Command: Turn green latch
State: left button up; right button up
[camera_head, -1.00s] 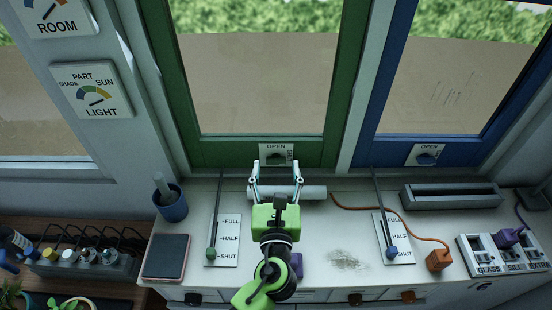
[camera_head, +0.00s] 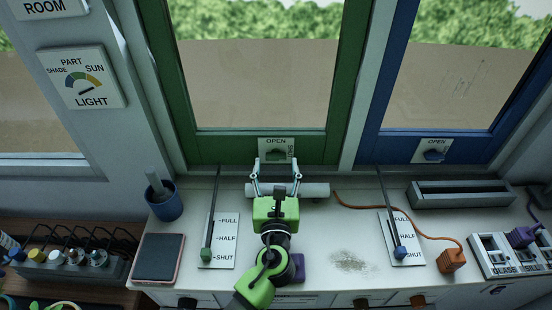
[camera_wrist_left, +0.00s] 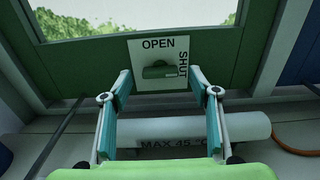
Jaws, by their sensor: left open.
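The green latch (camera_wrist_left: 160,70) is a small horizontal knob on a white plate (camera_wrist_left: 143,48) marked OPEN and SHUT, on the bottom rail of the green window frame (camera_head: 205,150). In the head view the latch (camera_head: 277,154) shows just beyond my left gripper (camera_head: 276,164). My left gripper's fingers also show in the left wrist view (camera_wrist_left: 160,82), spread apart and pointing at the plate. The latch lies between and beyond the fingertips, with nothing held. My right gripper is not in view.
A white roller marked MAX 45 °C (camera_wrist_left: 245,127) lies under my left gripper. Levers with FULL, HALF and SHUT scales (camera_head: 219,240) (camera_head: 402,238) stand to either side. A blue cup (camera_head: 165,205) and dark tablet (camera_head: 158,257) sit left. A blue window latch (camera_head: 434,155) is right.

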aim_at(276, 159)
pick_arm(q)
jog(key=shift+w, duration=1.5)
jog(key=c, duration=1.1)
jog(key=shift+f+n+b, duration=0.2)
jog(key=shift+n+b, duration=0.2)
jog(key=shift+n, duration=0.3)
jog(key=shift+c, duration=0.2)
jog(key=shift+r+n, duration=0.15)
jog(key=shift+n, duration=0.55)
